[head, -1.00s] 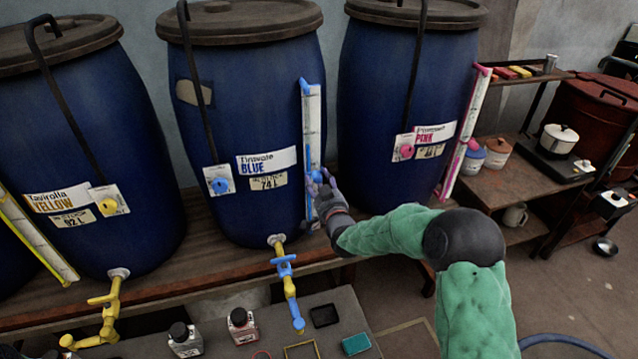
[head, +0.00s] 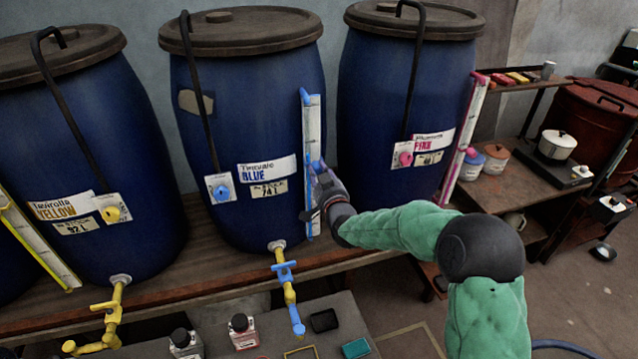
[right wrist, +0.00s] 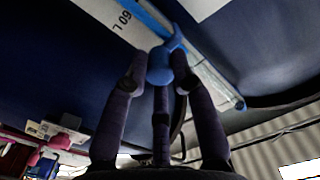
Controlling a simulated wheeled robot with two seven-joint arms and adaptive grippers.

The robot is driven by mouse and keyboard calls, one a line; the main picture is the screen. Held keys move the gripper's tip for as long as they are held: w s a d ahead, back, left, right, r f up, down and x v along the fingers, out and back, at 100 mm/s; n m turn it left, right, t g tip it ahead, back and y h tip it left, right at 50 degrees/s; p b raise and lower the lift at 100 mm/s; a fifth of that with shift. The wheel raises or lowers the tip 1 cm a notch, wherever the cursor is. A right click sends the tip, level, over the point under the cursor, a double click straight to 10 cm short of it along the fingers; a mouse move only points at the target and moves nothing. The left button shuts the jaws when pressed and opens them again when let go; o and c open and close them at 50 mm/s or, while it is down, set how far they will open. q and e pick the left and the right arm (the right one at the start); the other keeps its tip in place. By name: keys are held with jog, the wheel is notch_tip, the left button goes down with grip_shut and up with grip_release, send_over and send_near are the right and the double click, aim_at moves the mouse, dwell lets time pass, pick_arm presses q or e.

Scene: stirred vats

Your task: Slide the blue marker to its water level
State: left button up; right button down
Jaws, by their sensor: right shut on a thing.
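The blue marker (right wrist: 161,68) is a small rounded blue piece on the level gauge of the blue vat. In the right wrist view it sits between my fingertips. The white gauge strip with blue edging (head: 313,130) stands upright on the right side of the blue vat (head: 245,120). My right gripper (head: 317,187) is at the middle to lower part of this gauge, shut on the marker. It also shows in the right wrist view (right wrist: 158,72). The vat's label reads BLUE (head: 267,170), with a smaller card reading 74 L below it. My left gripper is out of view.
The pink vat (head: 400,110) stands close to the right of my right gripper, with its own pink gauge (head: 464,135). The yellow vat (head: 85,140) is at left. A blue and yellow tap (head: 287,285) sticks out below. Bottles and small trays lie on the front table (head: 220,340).

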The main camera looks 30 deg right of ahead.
notch_tip(320, 180, up, 3)
jog(key=shift+f, duration=0.1)
jog(key=c, duration=1)
grip_release()
jog(key=v, duration=1.2)
jog(key=shift+f, duration=0.1)
jog(key=shift+s+f, duration=0.1)
